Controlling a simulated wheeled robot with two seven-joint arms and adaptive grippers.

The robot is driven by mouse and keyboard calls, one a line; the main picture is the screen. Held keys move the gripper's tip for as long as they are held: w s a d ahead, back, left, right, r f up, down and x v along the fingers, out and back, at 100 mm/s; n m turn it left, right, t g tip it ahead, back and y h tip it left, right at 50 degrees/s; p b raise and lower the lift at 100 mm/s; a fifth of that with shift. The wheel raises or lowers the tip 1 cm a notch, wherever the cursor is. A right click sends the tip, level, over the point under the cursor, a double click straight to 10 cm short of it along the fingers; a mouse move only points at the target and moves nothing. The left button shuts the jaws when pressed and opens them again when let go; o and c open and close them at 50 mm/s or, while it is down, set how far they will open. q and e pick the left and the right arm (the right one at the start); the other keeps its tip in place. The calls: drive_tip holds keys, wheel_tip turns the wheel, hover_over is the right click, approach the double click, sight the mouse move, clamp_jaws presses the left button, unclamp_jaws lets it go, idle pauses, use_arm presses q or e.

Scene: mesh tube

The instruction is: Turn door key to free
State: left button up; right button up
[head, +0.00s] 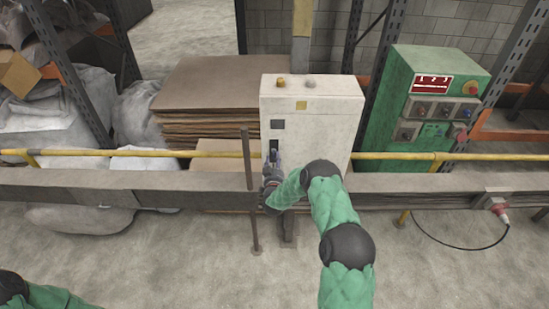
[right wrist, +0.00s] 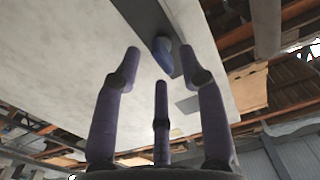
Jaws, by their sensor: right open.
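A white cabinet (head: 325,125) stands behind the rail in the head view. A dark plate (right wrist: 150,18) is on its front face, with a small blue knob-like piece (right wrist: 163,52), apparently the door key, sticking out of it. My right gripper (head: 273,162) is at the cabinet front, close to the plate. In the right wrist view its three purple fingers (right wrist: 161,70) are spread open, with the blue piece showing between and beyond the two upper fingertips. I see no contact. In the head view the gripper mostly hides the key. My left gripper is out of view; only part of my left arm shows.
A yellow rail (head: 400,156) and a grey beam (head: 400,181) run across in front of the cabinet. A thin dark post (head: 250,200) stands just left of my right gripper. A green control box (head: 425,100) is at right, stacked brown sheets (head: 205,90) at left.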

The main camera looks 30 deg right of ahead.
drive_tip(key=shift+x, duration=1.05)
clamp_jaws()
